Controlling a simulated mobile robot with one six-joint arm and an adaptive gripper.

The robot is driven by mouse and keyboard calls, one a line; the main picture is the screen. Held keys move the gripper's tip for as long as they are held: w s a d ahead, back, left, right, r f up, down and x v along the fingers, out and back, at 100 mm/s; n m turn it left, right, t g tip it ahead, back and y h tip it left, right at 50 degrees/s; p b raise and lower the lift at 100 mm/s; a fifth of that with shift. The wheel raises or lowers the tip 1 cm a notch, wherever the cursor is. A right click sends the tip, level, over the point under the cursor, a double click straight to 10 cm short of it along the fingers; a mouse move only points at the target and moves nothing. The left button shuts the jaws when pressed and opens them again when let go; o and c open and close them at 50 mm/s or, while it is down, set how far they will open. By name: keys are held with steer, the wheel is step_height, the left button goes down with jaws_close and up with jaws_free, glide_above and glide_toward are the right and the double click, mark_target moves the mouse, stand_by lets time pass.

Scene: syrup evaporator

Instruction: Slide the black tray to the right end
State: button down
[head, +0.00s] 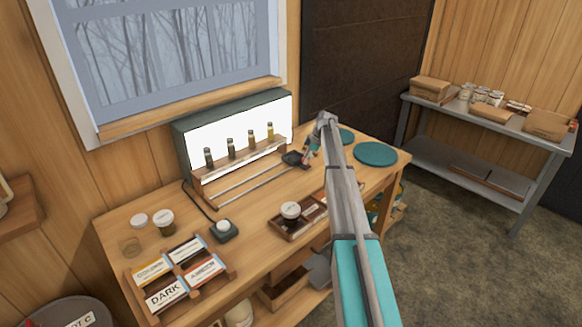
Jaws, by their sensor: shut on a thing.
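The small black tray (293,158) sits on two thin metal rails (250,186) in front of the lit white panel. It is at the rails' right part, near the rightmost sample bottle. My gripper (306,160) reaches down at the tray's right side and is shut on it. The fingertips are small here and partly hidden by my arm, so the exact hold is hard to see.
Several sample bottles (231,148) stand on a ledge before the light box (182,139). A wooden tray (284,234) with a jar (290,211), a small dark device (224,232) and label cards (166,293) lie nearer. Teal discs (376,153) lie right. The rails' left stretch is clear.

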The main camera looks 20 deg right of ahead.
steer(key=shift+w+d+f, duration=0.1)
steer(key=shift+w+d, duration=0.1)
steer(key=shift+d, duration=0.55)
steer(key=shift+w+d+r, duration=0.1)
steer(key=shift+w+d, duration=0.15)
steer(key=shift+d, duration=0.45)
steer(key=shift+w+d+f, duration=0.1)
steer(key=shift+w+d, duration=0.1)
steer(key=shift+d, duration=0.55)
steer(key=shift+c, duration=2)
jaws_free()
steer(key=shift+d, duration=0.15)
steer(key=shift+o, duration=0.5)
steer(key=shift+w+a, duration=0.1)
steer(key=shift+a, duration=0.1)
steer(key=shift+w, duration=0.1)
